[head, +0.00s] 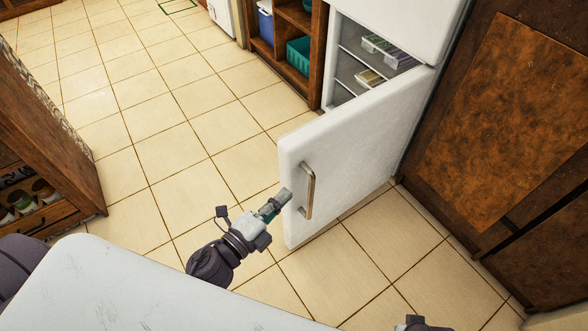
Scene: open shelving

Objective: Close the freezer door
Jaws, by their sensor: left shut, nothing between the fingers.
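The white freezer door (350,150) stands open in the middle of the head view, swung out from the freezer on its right-hand side. Its metal handle (307,191) is upright near the door's left edge. The freezer's inside (350,72) shows behind the door, with several packs (388,51) on wire shelves. My left gripper (286,194) is shut and empty, just left of the handle by the door's edge. I cannot tell whether it touches the door. A small part of my right arm shows at the bottom edge; its fingers are not in view.
Wooden shelving (314,30) with a teal bin (299,54) and a blue bin (265,24) stands left of the freezer. A tall brown cabinet (510,120) stands at right. Another wooden cabinet (45,140) is at left. The tiled floor (170,110) between is clear.

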